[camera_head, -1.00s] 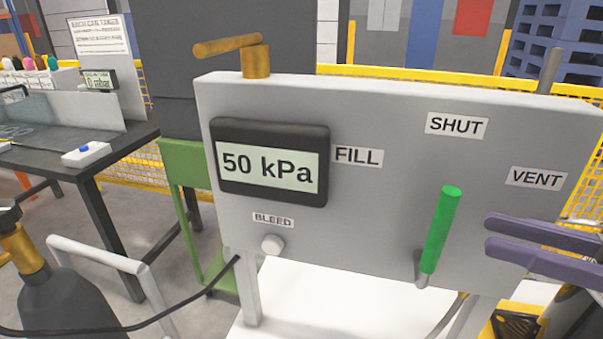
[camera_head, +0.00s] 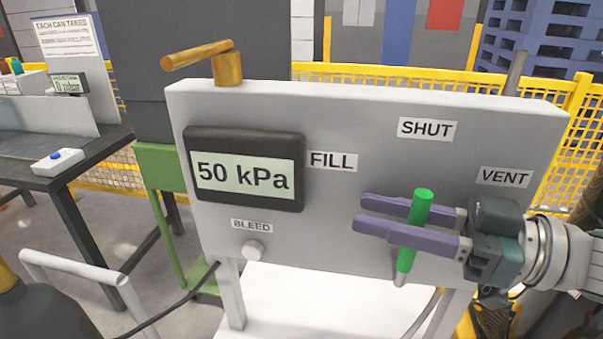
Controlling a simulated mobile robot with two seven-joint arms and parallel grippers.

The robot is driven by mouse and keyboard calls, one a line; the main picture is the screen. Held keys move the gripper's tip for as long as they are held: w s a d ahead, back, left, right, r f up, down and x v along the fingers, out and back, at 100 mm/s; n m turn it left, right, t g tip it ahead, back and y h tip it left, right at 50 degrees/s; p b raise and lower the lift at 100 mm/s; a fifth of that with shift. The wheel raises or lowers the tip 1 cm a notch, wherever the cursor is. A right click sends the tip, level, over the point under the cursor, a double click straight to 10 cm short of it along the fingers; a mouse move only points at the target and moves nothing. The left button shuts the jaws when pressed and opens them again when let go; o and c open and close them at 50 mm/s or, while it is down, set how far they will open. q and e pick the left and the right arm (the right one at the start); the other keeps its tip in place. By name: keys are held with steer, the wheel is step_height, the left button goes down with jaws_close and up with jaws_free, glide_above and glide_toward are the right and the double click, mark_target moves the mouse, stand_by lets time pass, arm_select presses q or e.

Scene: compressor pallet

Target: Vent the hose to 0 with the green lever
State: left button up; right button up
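The green lever (camera_head: 422,206) is on the front of the grey panel (camera_head: 330,110), tilted slightly right of upright, below the SHUT label (camera_head: 427,129) and left of the VENT label (camera_head: 503,177). The display (camera_head: 244,176) reads 50 kPa. My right gripper (camera_head: 362,212) reaches in from the right. Its two purple fingers are apart, one passing behind the lever and one in front, with the lever between them. I cannot tell whether they touch it. My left gripper is out of view.
A brass handle (camera_head: 197,54) sits on top of the panel. The FILL label (camera_head: 332,161) is beside the display, and a white BLEED knob (camera_head: 253,250) is below it. A dark table (camera_head: 80,170) stands at left. Yellow mesh fencing (camera_head: 420,84) runs behind.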

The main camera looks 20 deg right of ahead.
steer(key=shift+c, duration=0.4)
jaws_close()
stand_by(0.9)
